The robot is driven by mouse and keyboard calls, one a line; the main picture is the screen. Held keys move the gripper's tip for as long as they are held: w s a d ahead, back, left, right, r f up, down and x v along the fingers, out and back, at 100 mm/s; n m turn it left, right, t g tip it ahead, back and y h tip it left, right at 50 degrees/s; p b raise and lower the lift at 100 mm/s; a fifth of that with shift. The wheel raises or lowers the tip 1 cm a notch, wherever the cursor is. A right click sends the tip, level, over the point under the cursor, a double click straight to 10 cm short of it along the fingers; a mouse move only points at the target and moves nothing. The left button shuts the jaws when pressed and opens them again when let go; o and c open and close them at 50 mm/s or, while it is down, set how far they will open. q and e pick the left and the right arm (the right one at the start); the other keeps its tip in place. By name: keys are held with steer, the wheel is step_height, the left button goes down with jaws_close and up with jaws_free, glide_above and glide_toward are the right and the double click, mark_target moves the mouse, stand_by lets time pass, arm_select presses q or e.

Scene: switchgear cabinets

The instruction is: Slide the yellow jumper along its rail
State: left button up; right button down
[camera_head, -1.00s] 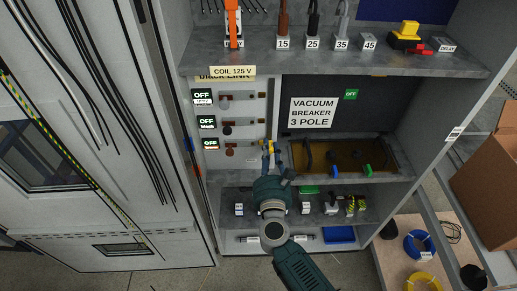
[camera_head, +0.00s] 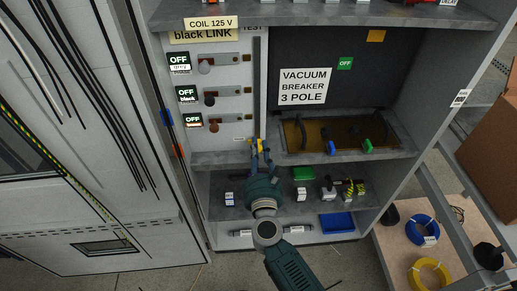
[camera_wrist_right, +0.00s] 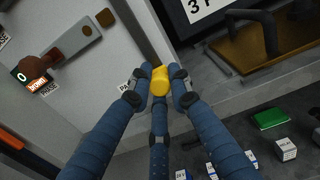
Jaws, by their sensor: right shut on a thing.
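The yellow jumper (camera_head: 257,146) is at the lower end of the dark vertical rail (camera_head: 258,90), on the right edge of the light grey panel. My right gripper (camera_head: 260,154) is shut on it, coming from below. In the right wrist view the yellow jumper (camera_wrist_right: 159,80) is between the blue fingertips of my right gripper (camera_wrist_right: 160,84). The rail (camera_wrist_right: 151,35) runs up and away from it there. The fingers hide part of the jumper and where it meets the rail. My left gripper is not in view.
To the right is the vacuum breaker sign (camera_head: 303,87) above a recess with a brown board (camera_head: 310,134). A lower shelf holds small blocks and a green piece (camera_head: 303,173).

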steer(key=c, duration=1.6)
jaws_free()
steer(key=shift+f, duration=0.3)
steer(key=s, duration=1.2)
